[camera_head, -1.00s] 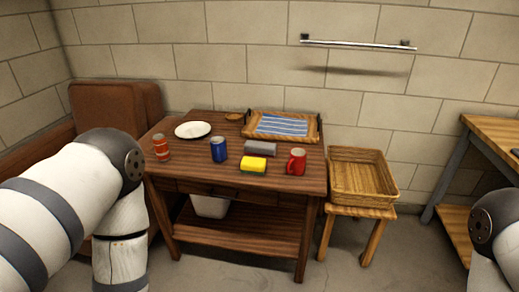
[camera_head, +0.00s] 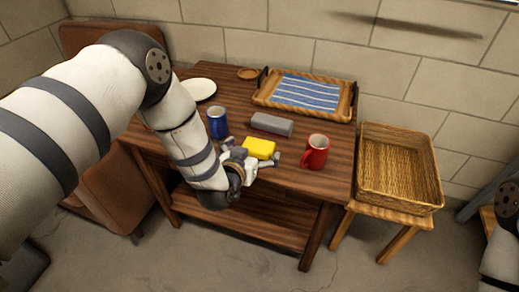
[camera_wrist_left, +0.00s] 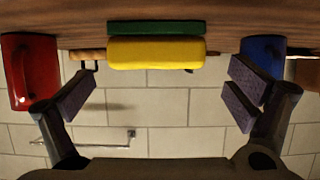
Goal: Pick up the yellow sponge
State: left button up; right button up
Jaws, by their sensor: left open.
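My left gripper (camera_head: 251,153) is open at the sponge's near side. In the wrist view its fingers (camera_wrist_left: 164,88) are spread wider than the sponge, with nothing held. The head view does not make clear whether a finger touches the sponge. My right gripper is out of view.
A wicker tray (camera_head: 262,101) with a striped cloth and a white plate (camera_head: 202,89) are farther back. A basket (camera_head: 398,203) stands right.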

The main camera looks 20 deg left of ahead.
aim_at(258, 146)
pick_arm(q)
jog(key=x, duration=0.3)
jog(key=shift+d+f+b, duration=0.15)
jog(key=shift+f+b, duration=0.15)
jog(key=shift+f, duration=0.05)
jog(key=shift+w, duration=0.4)
jog(key=shift+r, duration=0.1)
jog(key=c, duration=1)
jog(key=shift+c, duration=0.2)
jog(key=shift+r, duration=0.1)
